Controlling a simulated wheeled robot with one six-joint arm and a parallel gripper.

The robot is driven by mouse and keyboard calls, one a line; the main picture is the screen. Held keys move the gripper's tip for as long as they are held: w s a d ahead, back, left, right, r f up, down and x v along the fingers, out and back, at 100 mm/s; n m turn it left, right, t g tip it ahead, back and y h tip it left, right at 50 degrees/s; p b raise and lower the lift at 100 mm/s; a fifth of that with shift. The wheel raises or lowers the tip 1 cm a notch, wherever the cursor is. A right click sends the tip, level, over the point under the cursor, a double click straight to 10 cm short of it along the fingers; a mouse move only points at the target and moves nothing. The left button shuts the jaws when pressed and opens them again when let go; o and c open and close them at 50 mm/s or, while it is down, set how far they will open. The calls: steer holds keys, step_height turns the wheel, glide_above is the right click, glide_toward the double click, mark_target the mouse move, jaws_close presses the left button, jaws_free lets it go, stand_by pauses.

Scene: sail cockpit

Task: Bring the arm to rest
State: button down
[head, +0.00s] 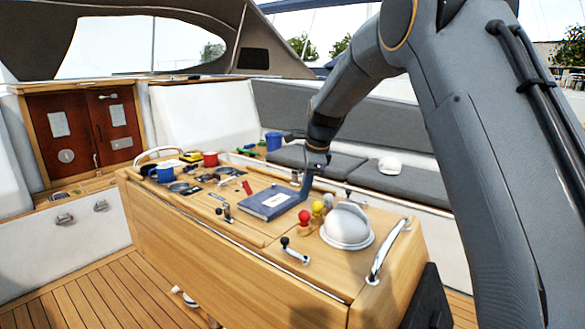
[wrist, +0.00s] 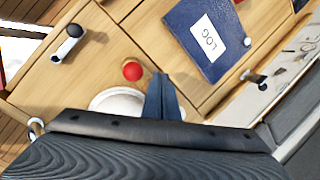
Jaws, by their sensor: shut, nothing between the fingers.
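My gripper (head: 305,192) is at the end of my arm, which reaches down over the wooden cockpit table (head: 230,262). Its fingers are together with nothing between them. In the head view it is just behind the right end of the blue logbook (head: 270,203); whether it touches anything is unclear. In the wrist view the shut fingers (wrist: 160,80) point between the red knob (wrist: 132,71) and the logbook (wrist: 190,25), partly covering the white dome (wrist: 112,101).
The table carries red, yellow and white knobs (head: 317,208), a dome compass (head: 348,228), black-handled levers (head: 292,253), a blue mug (head: 165,174) and a red mug (head: 210,159). A metal rail (head: 385,250) rises at the right end. A white cap (head: 391,166) lies on the grey bench cushion.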

steer(key=s+d+f+n, duration=0.1)
steer(key=s+d+n, duration=0.2)
steer(key=s, duration=0.3)
steer(key=s+d+f+n+h, duration=0.1)
steer(key=s+d+n, duration=0.2)
steer(key=s, duration=0.3)
steer(key=s+d+f+n, duration=0.1)
steer(key=s+d+n, duration=0.2)
steer(key=s+d, duration=0.2)
steer(key=shift+s+f+n, duration=0.3)
steer(key=shift+s, duration=0.15)
steer(key=s+d+f+n, duration=0.1)
steer(key=s+f+n, duration=0.1)
steer(key=s, duration=0.4)
steer(key=s+d+f+n, duration=0.2)
steer(key=s+n, duration=0.1)
steer(key=s, duration=0.4)
steer(key=s+d+f+n+g+h, duration=0.1)
steer(key=s+f+n, duration=0.1)
steer(key=s, duration=0.4)
steer(key=shift+s+d+n, duration=0.15)
steer(key=shift+d+n, duration=0.15)
steer(key=shift+n, duration=0.1)
